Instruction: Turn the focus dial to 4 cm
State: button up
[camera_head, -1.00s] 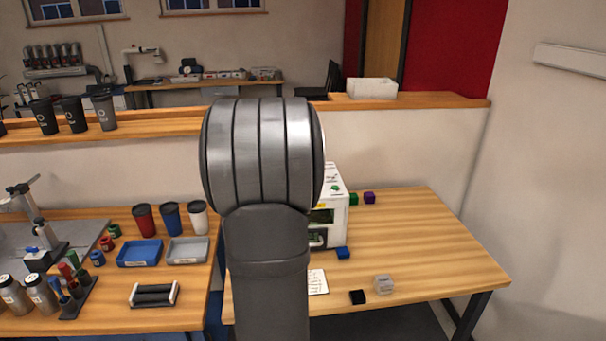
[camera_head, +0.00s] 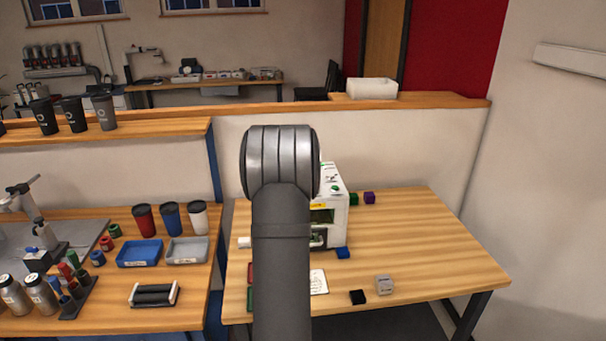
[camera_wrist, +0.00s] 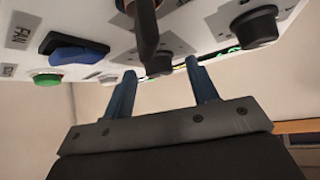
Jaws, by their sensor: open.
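The white laser marker (camera_head: 339,205) stands on the right table in the head view, partly hidden behind my arm. In the wrist view its white panel (camera_wrist: 201,30) fills the top. A black dial (camera_wrist: 254,26) is at the upper right, and a dark knob (camera_wrist: 158,64) lies by the fingertips. I cannot tell which is the focus dial or read its setting. My gripper (camera_wrist: 161,69) is open, its two blue fingers apart and pointing to the panel. I see no firm grip on anything. The arm hides the gripper in the head view.
A blue rocker switch (camera_wrist: 73,47) and a green button (camera_wrist: 47,79) are on the panel, left of the fingers. A dark rod-like part (camera_wrist: 146,25) stands just above the fingertips. On the table are a blue block (camera_head: 343,253) and a black block (camera_head: 357,297). The table's right side is clear.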

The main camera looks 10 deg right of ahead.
jog(key=shift+c, duration=0.2)
jog(key=c, duration=0.9)
jog(key=shift+a+m+h, duration=0.1)
jog(key=shift+m+h, duration=0.2)
jog(key=shift+m, duration=0.1)
jog(key=m+g+h, duration=0.2)
jog(key=m, duration=0.1)
jog(key=shift+w+a+m, duration=0.2)
jog(key=shift+m, duration=0.1)
jog(key=m+g+h, duration=0.2)
jog(key=m, duration=0.2)
jog(key=shift+w+g, duration=0.15)
jog(key=shift+g, duration=0.15)
jog(key=shift+m, duration=0.3)
